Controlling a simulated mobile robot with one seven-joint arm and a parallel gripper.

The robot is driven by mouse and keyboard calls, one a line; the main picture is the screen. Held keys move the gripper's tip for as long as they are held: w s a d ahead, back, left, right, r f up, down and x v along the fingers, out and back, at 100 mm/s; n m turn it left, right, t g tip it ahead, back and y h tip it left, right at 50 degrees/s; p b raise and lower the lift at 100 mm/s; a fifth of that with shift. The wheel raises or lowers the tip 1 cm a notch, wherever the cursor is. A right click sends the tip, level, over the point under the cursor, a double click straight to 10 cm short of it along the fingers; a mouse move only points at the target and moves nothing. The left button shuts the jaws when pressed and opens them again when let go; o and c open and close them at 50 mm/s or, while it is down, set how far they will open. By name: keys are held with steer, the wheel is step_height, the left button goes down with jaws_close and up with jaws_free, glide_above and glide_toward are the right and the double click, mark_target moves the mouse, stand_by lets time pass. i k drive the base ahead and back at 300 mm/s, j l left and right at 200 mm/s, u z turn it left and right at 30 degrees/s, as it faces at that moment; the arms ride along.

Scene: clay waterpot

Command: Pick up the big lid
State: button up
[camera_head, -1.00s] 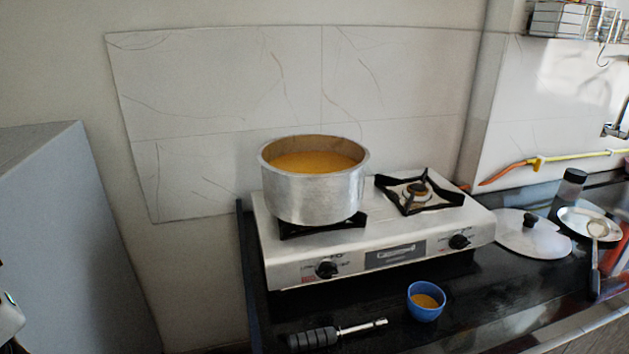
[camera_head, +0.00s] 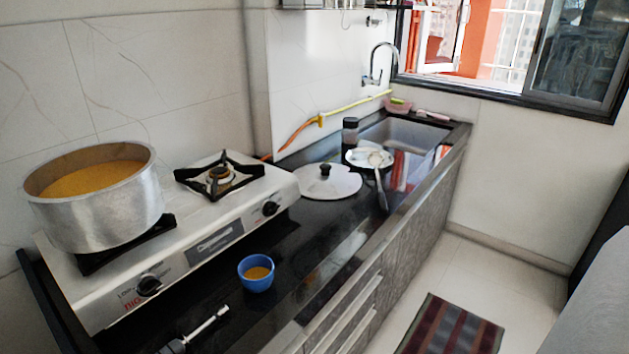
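The big lid (camera_head: 329,184) is a flat, round, pale metal disc with a black knob on top. It lies on the black counter just right of the gas stove, knob up. A smaller round metal lid or plate (camera_head: 361,155) lies beyond it, with a strainer on it. My gripper is not in view.
A metal pot (camera_head: 98,212) of yellow-orange liquid stands on the stove's (camera_head: 205,241) left burner. A blue cup (camera_head: 257,283) and a black-handled tool (camera_head: 207,326) are near the counter's front. A dark bottle (camera_head: 350,131) stands behind the plate, near the sink (camera_head: 405,139). A striped mat (camera_head: 450,330) lies on the floor.

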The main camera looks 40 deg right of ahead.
mark_target(320, 181)
steer(key=i+l, duration=0.1)
steer(key=l, duration=0.9)
steer(key=i+l, duration=0.15)
steer(key=l, duration=0.35)
steer(key=i+l, duration=0.1)
steer(key=l, duration=0.45)
steer(key=l+z, duration=0.1)
steer(key=l, duration=0.4)
steer(key=i+l, duration=0.15)
steer(key=l, duration=0.35)
steer(key=i+l, duration=0.1)
steer(key=l, duration=0.2)
steer(key=i, duration=0.45)
